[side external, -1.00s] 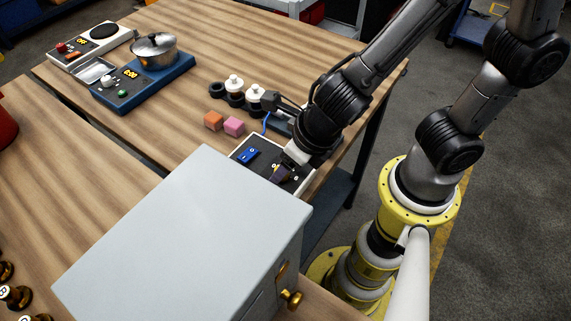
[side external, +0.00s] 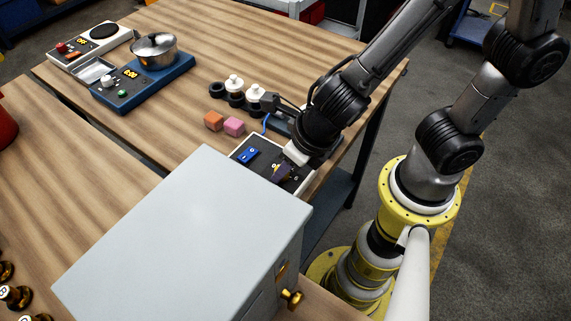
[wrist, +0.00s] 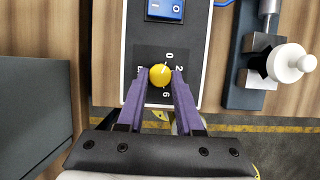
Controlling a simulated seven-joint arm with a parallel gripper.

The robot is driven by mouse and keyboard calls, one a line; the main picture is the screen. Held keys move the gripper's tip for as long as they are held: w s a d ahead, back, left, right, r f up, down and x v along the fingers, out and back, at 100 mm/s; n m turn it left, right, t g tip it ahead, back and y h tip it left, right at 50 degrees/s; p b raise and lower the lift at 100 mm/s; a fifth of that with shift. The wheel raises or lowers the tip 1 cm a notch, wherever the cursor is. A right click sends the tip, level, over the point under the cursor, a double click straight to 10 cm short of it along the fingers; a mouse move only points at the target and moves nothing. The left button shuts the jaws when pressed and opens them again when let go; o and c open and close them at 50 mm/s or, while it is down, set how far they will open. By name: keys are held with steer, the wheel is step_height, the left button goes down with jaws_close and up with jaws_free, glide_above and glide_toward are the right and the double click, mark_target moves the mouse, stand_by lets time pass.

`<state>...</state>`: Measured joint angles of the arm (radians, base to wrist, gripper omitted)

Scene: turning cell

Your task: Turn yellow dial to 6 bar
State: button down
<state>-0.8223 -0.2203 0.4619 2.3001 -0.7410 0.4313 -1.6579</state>
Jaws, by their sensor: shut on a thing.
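The yellow dial (wrist: 160,76) sits on a dark panel (wrist: 143,53) in the wrist view, with the marks 0, 2 and 6 readable around it. Other marks are hidden by my fingers. A short pale pointer line on the dial seems to point up and right, roughly between 0 and 2. My gripper (wrist: 160,82) has its two purple fingers shut on the dial, one on each side. In the side external view my gripper (side external: 281,173) is down at the panel box (side external: 237,154), and the dial is hidden there.
A blue switch (side external: 248,155) is on the same panel, beyond the dial. A large grey cabinet (side external: 190,235) stands close beside it.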

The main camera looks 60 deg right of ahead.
steer(key=shift+m, duration=0.3)
steer(key=m+h, duration=0.1)
steer(key=m, duration=0.3)
steer(key=m+h, duration=0.1)
steer(key=m, duration=0.1)
steer(key=shift+w+a+g+h, duration=0.1)
steer(key=shift+a+g+h, duration=0.2)
steer(key=shift+g, duration=0.1)
steer(key=m+g, duration=0.1)
steer(key=m, duration=0.2)
steer(key=m+h, duration=0.1)
steer(key=m, duration=0.2)
steer(key=shift+w+a+m+g, duration=0.15)
steer(key=shift+w+m+g, duration=0.05)
steer(key=shift+m+g, duration=0.2)
steer(key=m+g+h, duration=0.1)
steer(key=m, duration=0.2)
steer(key=shift+w+m, duration=0.15)
steer(key=shift+m, duration=0.15)
steer(key=m+g, duration=0.1)
steer(key=m, duration=0.2)
steer(key=shift+w+m+g, duration=0.15)
steer(key=shift+m+g, duration=0.15)
steer(key=shift+g, duration=0.1)
steer(key=m+g, duration=0.1)
steer(key=m, duration=0.2)
steer(key=m+g+y, duration=0.1)
steer(key=m, duration=0.2)
steer(key=shift+w, duration=0.2)
steer(key=shift+m, duration=0.3)
